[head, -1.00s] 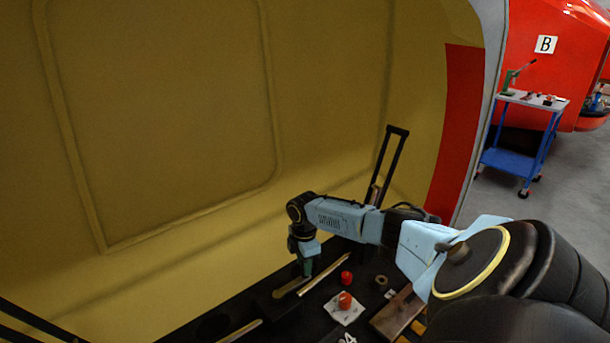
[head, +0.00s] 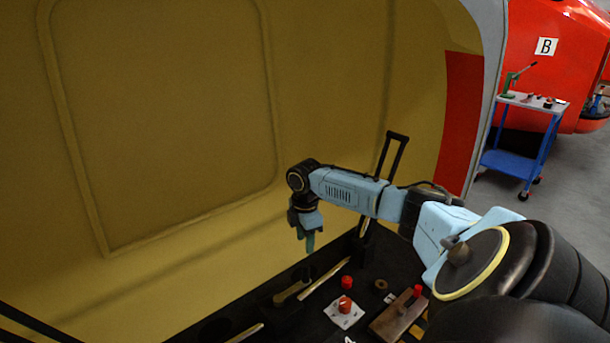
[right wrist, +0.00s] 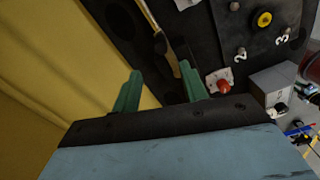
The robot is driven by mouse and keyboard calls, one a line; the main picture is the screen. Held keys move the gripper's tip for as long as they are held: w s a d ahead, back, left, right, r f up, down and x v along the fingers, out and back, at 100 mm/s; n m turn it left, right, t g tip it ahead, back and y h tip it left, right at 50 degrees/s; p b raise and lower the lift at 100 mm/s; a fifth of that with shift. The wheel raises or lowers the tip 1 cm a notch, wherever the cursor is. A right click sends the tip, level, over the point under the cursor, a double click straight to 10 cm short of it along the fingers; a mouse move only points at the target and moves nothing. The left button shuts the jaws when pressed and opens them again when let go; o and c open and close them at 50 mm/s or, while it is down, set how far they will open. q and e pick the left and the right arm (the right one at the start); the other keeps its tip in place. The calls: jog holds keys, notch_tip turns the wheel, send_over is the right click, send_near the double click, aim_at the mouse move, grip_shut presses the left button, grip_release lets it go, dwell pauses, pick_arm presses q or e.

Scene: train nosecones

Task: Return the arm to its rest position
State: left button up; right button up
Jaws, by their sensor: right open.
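My right arm reaches in from the right in the head view. My right gripper (head: 308,243) hangs fingers-down in the air above the dark tray (head: 318,310), close to the yellow wall. In the right wrist view its two green fingers (right wrist: 160,88) stand apart with nothing between them. Beyond the fingers lie the dark tray surface and a long thin tool. My left gripper does not show.
A yellow nosecone wall (head: 170,120) fills the left. A blue trolley (head: 520,150) stands far right.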

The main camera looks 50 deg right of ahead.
jog(key=shift+r, duration=1.1)
